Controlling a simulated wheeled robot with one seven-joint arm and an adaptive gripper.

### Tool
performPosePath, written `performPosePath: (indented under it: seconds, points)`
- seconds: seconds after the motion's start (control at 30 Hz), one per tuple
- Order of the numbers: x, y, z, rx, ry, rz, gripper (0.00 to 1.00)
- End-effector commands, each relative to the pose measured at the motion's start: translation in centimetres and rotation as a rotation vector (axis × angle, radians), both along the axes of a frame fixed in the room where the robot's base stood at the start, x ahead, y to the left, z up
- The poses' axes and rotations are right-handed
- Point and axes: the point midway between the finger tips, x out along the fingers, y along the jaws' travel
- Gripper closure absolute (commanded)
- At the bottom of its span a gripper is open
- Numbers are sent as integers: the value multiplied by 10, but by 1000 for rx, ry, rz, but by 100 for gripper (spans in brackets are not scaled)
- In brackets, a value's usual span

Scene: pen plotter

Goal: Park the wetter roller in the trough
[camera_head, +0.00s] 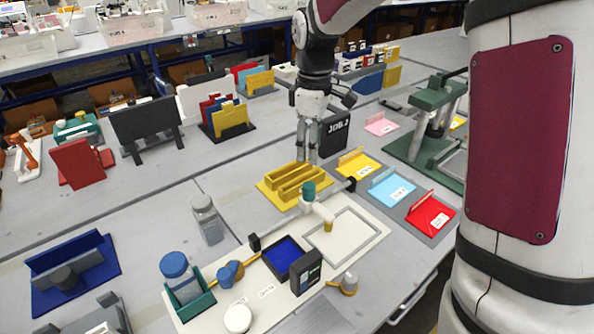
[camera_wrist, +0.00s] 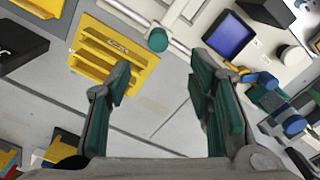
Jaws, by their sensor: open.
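My gripper (camera_head: 308,152) is open and empty, pointing down behind the yellow slotted holder (camera_head: 268,188). In the wrist view its teal-padded fingers (camera_wrist: 160,78) stand wide apart with bare table between them. A blue roller-like piece with a yellow part (camera_head: 230,272) lies on the white board, left of a dark-framed blue square (camera_head: 283,256); it looks like the wetter roller, but I cannot be sure. It also shows at the right of the wrist view (camera_wrist: 262,80). The yellow holder (camera_wrist: 117,58) has long parallel channels; I cannot tell whether it is the trough.
A plotter arm with a teal cap (camera_head: 308,191) crosses the white board (camera_head: 345,238). Coloured trays (camera_head: 392,188) and a green press (camera_head: 430,125) stand right. The table left of the holder is mostly bare.

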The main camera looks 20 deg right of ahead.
Motion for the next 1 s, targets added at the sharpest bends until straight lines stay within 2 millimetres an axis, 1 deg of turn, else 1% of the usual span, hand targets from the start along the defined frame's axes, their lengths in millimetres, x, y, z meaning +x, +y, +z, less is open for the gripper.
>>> performPosePath:
  seconds: [0.17,0.27,0.7,0.83,1.0]
  points:
    - [3,0,-12,4,7,14,52]
    - [3,0,-24,4,7,13,52]
    - [2,1,-108,3,9,12,52]
    - [2,0,-126,3,6,11,52]
    - [3,0,-139,3,4,11,52]
